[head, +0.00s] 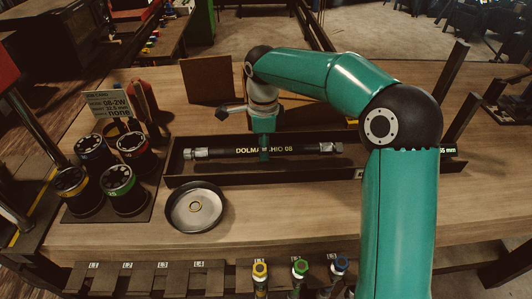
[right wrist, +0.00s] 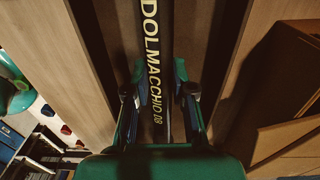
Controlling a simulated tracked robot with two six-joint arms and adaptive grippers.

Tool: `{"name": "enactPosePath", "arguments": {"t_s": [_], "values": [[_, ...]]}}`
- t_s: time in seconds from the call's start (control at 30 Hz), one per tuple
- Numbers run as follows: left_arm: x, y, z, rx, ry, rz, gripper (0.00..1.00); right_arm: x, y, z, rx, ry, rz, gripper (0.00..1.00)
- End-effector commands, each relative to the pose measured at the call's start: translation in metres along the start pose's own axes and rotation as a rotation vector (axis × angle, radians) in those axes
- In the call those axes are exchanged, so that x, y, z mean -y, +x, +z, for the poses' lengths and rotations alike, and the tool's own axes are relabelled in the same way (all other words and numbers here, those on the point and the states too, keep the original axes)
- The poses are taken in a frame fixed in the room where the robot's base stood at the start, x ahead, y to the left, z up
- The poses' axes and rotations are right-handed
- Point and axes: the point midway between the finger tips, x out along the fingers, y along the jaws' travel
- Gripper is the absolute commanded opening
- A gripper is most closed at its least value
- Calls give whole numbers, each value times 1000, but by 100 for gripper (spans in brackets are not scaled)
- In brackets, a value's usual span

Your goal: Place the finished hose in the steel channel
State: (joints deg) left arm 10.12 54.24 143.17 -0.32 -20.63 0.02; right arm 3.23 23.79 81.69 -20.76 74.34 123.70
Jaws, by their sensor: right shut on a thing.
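The finished hose (head: 222,152) is black with yellow lettering and a metal fitting at each end. It lies lengthwise within the outline of the long dark steel channel (head: 180,179). I cannot tell whether it touches the channel floor. My right gripper (head: 264,153) points down and is shut on the hose near its middle. In the right wrist view the hose (right wrist: 156,60) runs between the two fingers (right wrist: 160,92), with the dark channel around it. My right forearm hides part of the channel's right side. My left gripper is not in view.
Several round dies (head: 119,185) stand on a dark mat left of the channel. A round metal dish (head: 194,207) sits in front of it. A brown board (head: 207,80) stands behind. Several colour-topped tools (head: 299,268) hang at the front edge. Bare wood shows right of the dish.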

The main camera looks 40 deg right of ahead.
Motion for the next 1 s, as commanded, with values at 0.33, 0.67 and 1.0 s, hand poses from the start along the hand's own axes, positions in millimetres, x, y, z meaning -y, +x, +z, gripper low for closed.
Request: {"name": "enactPosePath", "arguments": {"t_s": [0.33, 0.67, 1.0], "values": [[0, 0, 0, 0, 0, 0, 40, 1, 22, 0, 1, 2, -3, 0], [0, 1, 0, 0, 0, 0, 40, 0, 25, -1, -1, 2, 0, 44], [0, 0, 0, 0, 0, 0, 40, 0, 24, -2, -1, 3, 0, 49]]}}
